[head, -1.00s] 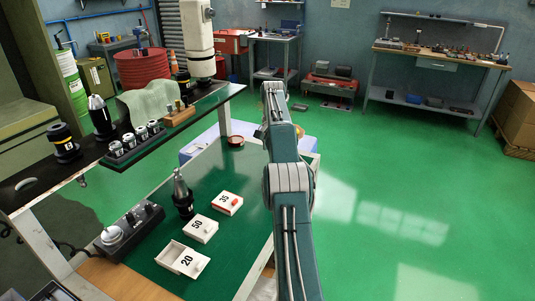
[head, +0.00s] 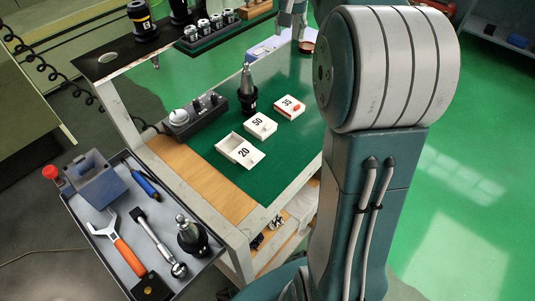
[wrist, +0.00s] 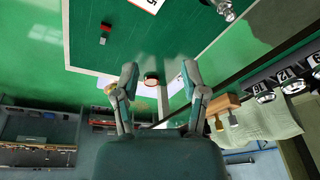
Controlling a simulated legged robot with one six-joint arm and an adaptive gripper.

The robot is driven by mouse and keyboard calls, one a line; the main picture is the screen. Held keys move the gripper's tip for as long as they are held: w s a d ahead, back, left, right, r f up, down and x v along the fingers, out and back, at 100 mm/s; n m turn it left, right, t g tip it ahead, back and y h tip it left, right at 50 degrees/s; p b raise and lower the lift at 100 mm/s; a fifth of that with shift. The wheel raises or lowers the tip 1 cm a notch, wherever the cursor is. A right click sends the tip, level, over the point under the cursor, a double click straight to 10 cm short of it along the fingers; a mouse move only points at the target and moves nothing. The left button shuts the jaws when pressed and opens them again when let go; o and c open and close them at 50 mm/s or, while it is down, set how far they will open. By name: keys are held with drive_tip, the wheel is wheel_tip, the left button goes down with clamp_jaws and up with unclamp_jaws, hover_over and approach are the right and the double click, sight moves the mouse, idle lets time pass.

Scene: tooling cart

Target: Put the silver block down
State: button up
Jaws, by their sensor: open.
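My gripper (wrist: 159,70) is open in the wrist view, with its two fingers spread and nothing held between them. It is above the far end of the green-topped cart (wrist: 200,40). I cannot pick out the silver block for certain in either view. A small dark item with a red part (wrist: 104,33) lies on the green top in the wrist view, apart from the fingers. A round red-rimmed dish (wrist: 151,80) shows beyond the gap between the fingertips.
White boxes marked 20 (head: 242,152), 50 (head: 260,126) and 30 (head: 290,106) sit on the green top beside a dark tool holder (head: 248,95). A tool tray (head: 110,262) is at lower left. A raised shelf (head: 98,62) holds several tool holders.

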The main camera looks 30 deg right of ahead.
drive_tip(key=s+a+r+n+t, duration=0.1)
drive_tip(key=s+a+n, duration=0.1)
drive_tip(key=s+a, duration=0.55)
drive_tip(key=s+a+f+n, duration=0.1)
drive_tip(key=s+a+f, duration=0.2)
drive_tip(key=s, duration=0.3)
drive_tip(key=s+a+f+n+t, duration=0.1)
drive_tip(key=s+a+f+n, duration=0.1)
drive_tip(key=s, duration=0.4)
drive_tip(key=s+a+f+n+t+y, duration=0.1)
drive_tip(key=s+a+f+n, duration=0.1)
drive_tip(key=s+a+f, duration=0.2)
drive_tip(key=shift+s+a+f, duration=0.35)
drive_tip(key=shift+s+a, duration=0.7)
drive_tip(key=shift+s, duration=0.2)
